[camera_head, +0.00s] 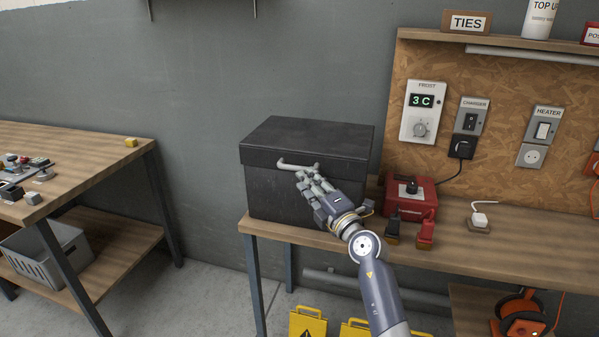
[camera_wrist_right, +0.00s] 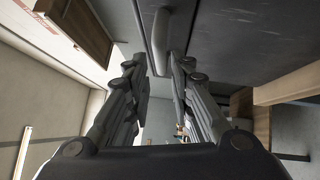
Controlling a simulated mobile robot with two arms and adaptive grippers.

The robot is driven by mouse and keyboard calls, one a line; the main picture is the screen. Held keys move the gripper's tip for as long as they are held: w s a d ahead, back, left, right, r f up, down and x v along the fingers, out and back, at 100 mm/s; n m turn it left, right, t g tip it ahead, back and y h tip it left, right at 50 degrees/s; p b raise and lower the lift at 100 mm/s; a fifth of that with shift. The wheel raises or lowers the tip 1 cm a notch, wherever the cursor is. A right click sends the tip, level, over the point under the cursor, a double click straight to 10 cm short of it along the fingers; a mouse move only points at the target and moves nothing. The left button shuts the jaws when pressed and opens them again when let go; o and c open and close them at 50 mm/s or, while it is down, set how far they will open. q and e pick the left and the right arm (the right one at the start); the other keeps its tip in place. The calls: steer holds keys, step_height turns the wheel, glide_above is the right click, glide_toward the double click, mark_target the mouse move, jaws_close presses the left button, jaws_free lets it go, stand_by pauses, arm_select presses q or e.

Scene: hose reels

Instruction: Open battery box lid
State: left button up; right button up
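The black battery box (camera_head: 285,192) stands at the left end of the workbench. Its lid (camera_head: 310,136) lies flat and closed on top. A light grey bar handle (camera_head: 297,165) is on the lid's front; it also shows in the right wrist view (camera_wrist_right: 160,38). My right gripper (camera_head: 308,177) is at the box front, just below the handle. In the right wrist view its fingers (camera_wrist_right: 158,66) are apart, with one end of the handle in line with the gap between them. I cannot tell whether they touch it. My left gripper is in neither view.
A red charger unit (camera_head: 411,198) with clamps stands right of the box, close to my right arm. A second wooden table (camera_head: 80,148) is at left, with a floor gap between. Yellow signs (camera_head: 307,323) stand low in front.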

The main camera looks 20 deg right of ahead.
steer(key=shift+x, duration=2.65)
jaws_close()
